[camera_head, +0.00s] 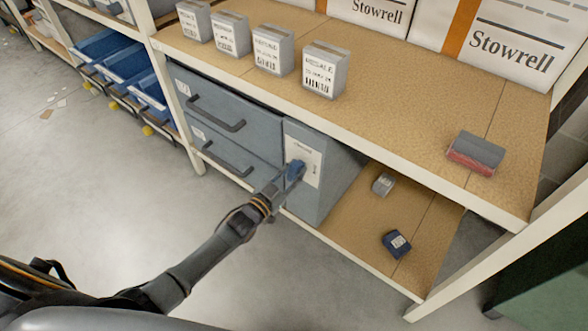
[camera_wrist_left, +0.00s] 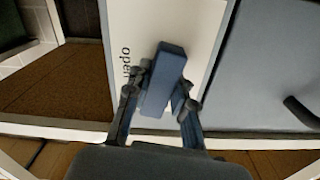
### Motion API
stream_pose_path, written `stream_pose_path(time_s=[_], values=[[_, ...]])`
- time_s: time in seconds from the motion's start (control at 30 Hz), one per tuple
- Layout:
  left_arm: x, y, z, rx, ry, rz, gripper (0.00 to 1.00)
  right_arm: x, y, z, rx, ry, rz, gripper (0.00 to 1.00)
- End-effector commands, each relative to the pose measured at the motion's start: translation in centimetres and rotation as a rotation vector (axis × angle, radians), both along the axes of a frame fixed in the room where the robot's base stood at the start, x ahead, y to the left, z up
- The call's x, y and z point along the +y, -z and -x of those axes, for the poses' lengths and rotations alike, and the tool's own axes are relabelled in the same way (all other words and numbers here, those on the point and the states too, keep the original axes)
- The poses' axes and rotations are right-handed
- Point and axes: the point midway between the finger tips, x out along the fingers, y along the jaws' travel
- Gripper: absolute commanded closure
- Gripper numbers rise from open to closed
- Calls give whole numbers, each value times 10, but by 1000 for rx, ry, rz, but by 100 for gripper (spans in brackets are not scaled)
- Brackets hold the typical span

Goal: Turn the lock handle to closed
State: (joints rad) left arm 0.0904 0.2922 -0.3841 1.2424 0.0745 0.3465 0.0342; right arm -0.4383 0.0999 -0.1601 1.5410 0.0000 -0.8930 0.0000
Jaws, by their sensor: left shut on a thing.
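The lock handle (camera_wrist_left: 168,72) is a blue bar on a pale plate (camera_wrist_left: 205,25) on the narrow front panel of a grey cabinet (camera_head: 310,204). In the left wrist view the bar leans slightly from upright, and the word "open" is printed to its left. In the head view the handle is mostly hidden by my gripper, and the plate (camera_head: 312,160) shows behind it. My left gripper (camera_head: 294,172) is shut on the handle, with one finger on each side of the bar in the left wrist view (camera_wrist_left: 166,92). My right gripper is not in view.
Two drawers with dark pulls (camera_head: 216,114) are left of the handle panel. Several grey boxes (camera_head: 325,70) and a grey-red item (camera_head: 475,153) stand on the shelf above. Small items (camera_head: 396,243) lie on the lower shelf. The floor in front is clear.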

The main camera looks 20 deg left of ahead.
Motion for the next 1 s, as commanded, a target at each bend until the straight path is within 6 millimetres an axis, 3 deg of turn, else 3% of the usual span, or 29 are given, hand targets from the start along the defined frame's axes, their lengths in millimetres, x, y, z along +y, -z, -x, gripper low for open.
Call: stream_pose_path(time_s=[0.4,0.97,1.0], values=[[0,1,0,67,0,178,100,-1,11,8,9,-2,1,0],[0,1,1,77,0,206,100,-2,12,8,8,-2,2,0],[0,1,0,77,0,206,70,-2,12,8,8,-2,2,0]])
